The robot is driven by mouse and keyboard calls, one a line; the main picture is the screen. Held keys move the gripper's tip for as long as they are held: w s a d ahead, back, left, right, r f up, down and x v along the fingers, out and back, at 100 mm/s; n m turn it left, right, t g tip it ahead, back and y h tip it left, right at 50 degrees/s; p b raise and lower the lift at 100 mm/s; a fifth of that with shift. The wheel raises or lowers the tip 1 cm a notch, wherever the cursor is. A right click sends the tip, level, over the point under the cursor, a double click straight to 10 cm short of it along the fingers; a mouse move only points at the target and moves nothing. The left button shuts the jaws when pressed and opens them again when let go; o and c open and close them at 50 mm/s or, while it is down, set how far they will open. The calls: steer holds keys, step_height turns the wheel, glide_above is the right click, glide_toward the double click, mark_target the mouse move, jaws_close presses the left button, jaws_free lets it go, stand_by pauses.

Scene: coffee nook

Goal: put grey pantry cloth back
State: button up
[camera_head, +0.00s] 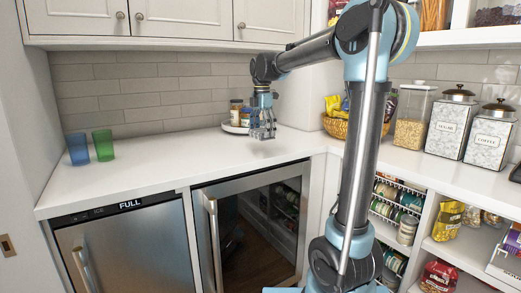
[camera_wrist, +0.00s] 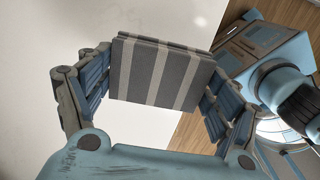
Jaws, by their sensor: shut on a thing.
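The grey pantry cloth (camera_wrist: 158,75) is folded into a flat square with light stripes. In the wrist view it sits between the two fingers of my gripper (camera_wrist: 160,88), which is shut on it. In the head view my gripper (camera_head: 263,128) points down above the white counter (camera_head: 170,158), near the back corner. A faint shadow lies on the counter below it. I cannot make out the cloth clearly in the head view.
A blue cup (camera_head: 78,149) and a green cup (camera_head: 104,146) stand at the left. Small jars (camera_head: 236,112) stand behind my gripper. A snack basket (camera_head: 336,126), a cereal container (camera_head: 412,118) and canisters (camera_head: 452,122) stand at the right. The middle counter is clear.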

mark_target(262, 153)
steer(key=shift+f, duration=3.15)
steer(key=o, duration=1)
steer(key=shift+f, duration=0.1)
steer(key=shift+c, duration=0.2)
